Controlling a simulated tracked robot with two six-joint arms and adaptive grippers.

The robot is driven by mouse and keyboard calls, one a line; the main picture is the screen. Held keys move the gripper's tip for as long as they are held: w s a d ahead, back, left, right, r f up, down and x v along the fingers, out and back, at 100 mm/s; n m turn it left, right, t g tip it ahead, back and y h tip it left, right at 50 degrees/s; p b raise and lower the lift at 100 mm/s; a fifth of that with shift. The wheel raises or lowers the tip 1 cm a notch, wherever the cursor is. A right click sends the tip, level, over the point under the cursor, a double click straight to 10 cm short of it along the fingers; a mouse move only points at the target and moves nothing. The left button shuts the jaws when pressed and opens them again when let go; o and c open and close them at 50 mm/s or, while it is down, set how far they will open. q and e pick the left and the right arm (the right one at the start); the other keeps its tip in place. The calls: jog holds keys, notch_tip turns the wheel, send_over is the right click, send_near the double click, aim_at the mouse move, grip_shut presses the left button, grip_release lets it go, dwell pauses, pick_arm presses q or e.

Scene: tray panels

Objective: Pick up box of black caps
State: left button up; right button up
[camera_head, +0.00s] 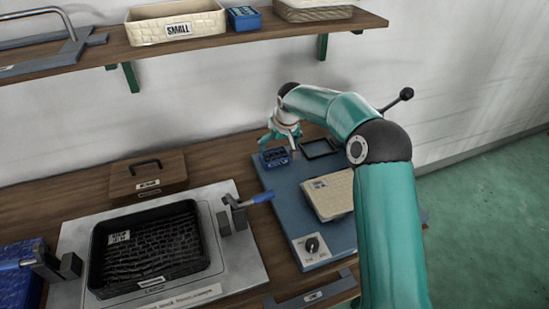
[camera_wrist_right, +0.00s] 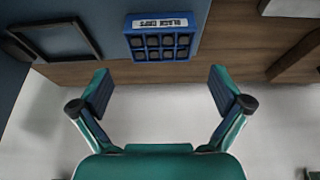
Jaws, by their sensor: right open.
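The box of black caps (camera_head: 275,157) is a small blue box at the back left corner of a blue board. In the right wrist view, the blue box (camera_wrist_right: 160,40) shows rows of dark round caps and a white label reading "BLACK CAPS", upside down. My right gripper (camera_head: 280,138) is just above and behind the box in the head view. In the wrist view, its two fingers (camera_wrist_right: 159,92) are spread wide with nothing between them, and the box lies beyond the fingertips, apart from them. My left gripper is not in view.
Beside the box on the blue board (camera_head: 285,205) are a black frame (camera_head: 320,148) and a cream lidded tray (camera_head: 330,194). A black tray (camera_head: 150,250) sits between blue-handled clamps (camera_head: 235,212). A wooden box (camera_head: 147,178) stands behind. A shelf (camera_head: 220,40) hangs above.

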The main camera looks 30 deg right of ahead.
aim_at(274, 155)
jog(key=x, duration=0.2)
jog(key=shift+w+f, duration=0.1)
jog(key=shift+f, duration=0.2)
jog(key=shift+p+x, duration=0.75)
jog(key=shift+x, duration=1.9)
jog(key=shift+w, duration=0.1)
jog(key=shift+c, duration=0.3)
jog(key=shift+r, duration=0.1)
jog(key=c, duration=0.9)
